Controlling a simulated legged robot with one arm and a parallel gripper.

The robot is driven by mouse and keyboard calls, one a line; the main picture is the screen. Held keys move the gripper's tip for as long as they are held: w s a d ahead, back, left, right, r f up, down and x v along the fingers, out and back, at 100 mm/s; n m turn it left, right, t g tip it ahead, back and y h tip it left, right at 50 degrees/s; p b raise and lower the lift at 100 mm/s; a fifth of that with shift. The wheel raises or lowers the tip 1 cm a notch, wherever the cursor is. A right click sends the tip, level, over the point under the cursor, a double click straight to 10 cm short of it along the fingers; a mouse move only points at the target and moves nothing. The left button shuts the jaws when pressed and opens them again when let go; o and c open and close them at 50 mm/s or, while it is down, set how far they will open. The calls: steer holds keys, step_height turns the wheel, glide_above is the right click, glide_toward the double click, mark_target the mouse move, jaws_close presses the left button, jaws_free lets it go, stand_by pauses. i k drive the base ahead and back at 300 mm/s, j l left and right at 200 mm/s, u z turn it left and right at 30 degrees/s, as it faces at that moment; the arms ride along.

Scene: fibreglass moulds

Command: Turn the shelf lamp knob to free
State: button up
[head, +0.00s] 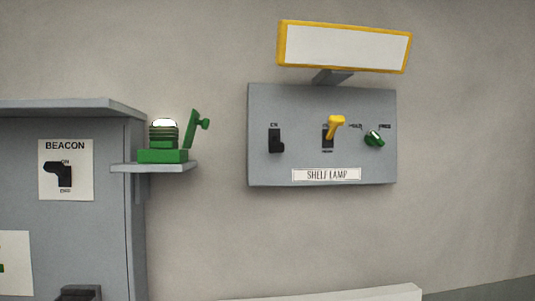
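The shelf lamp panel (274,103) is a grey plate on the wall in the head view, with a label (326,175) reading "SHELF LAMP". A green knob (374,139) sits at its right, with small lettering above it on both sides; the right word looks like "FREE". The knob is tilted, and I cannot tell which word it points to. A yellow lever (335,125) stands in the middle and a black switch (275,141) at the left. A lamp with a white face and yellow frame (345,46) is mounted above the panel. My gripper is not in view.
A grey cabinet (110,160) stands at the left with a "BEACON" switch (63,174). A small ledge (150,168) on its side carries a green device (163,155) with a raised arm. A pale edge (390,293) shows at the bottom. Bare wall surrounds the panel.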

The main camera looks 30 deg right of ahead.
mark_target(372, 138)
steer(key=l+z, duration=0.2)
steer(key=z, duration=0.25)
steer(key=l+z, duration=0.25)
steer(key=z, duration=0.2)
steer(key=l+z, duration=0.15)
steer(key=z, duration=0.3)
steer(key=i, duration=0.05)
